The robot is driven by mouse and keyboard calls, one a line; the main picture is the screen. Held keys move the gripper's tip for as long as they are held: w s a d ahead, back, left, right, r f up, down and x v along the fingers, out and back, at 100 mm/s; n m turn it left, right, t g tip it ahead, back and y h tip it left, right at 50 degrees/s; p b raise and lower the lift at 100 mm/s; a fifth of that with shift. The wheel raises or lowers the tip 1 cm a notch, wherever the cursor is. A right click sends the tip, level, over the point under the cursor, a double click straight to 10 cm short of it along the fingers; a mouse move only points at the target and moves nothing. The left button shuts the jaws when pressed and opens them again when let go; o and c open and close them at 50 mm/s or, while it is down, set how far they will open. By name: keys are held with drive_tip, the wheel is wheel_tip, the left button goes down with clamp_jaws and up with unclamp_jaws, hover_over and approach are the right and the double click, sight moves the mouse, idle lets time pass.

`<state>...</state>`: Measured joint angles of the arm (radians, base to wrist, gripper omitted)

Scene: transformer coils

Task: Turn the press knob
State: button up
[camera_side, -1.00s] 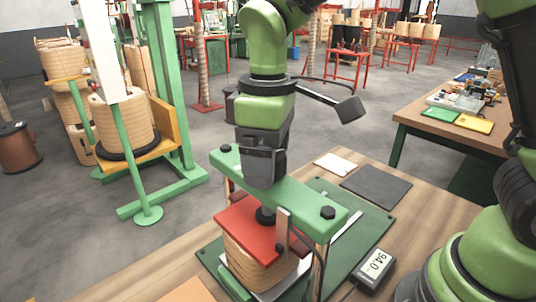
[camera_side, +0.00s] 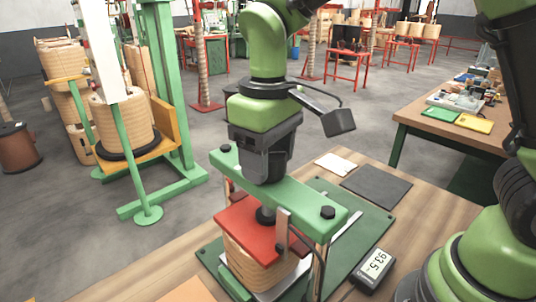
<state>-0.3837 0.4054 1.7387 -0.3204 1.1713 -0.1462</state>
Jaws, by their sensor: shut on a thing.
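The press stands on the wooden bench with a green crossbeam (camera_side: 312,205) across its top. Under the beam, a red plate (camera_side: 248,232) lies on a wound coil block (camera_side: 248,266). A dark screw foot (camera_side: 265,215) meets the plate from above. My gripper (camera_side: 264,178) points down at the middle of the beam and is shut on the press knob. The jaws hide the knob itself. A small handheld display (camera_side: 373,267) to the right of the press reads about 93.5.
A green mat (camera_side: 375,225) lies under the press. A dark pad (camera_side: 376,187) and white papers (camera_side: 335,164) lie behind it on the bench. A black bolt (camera_side: 328,212) stands up at the beam's right end. A cable hangs by the right post.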

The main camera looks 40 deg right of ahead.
drive_tip(key=shift+m, duration=0.4)
drive_tip(key=o, duration=0.9)
drive_tip(key=shift+r, duration=0.15)
wheel_tip(320, 180, up, 10)
drive_tip(key=shift+f, duration=0.15)
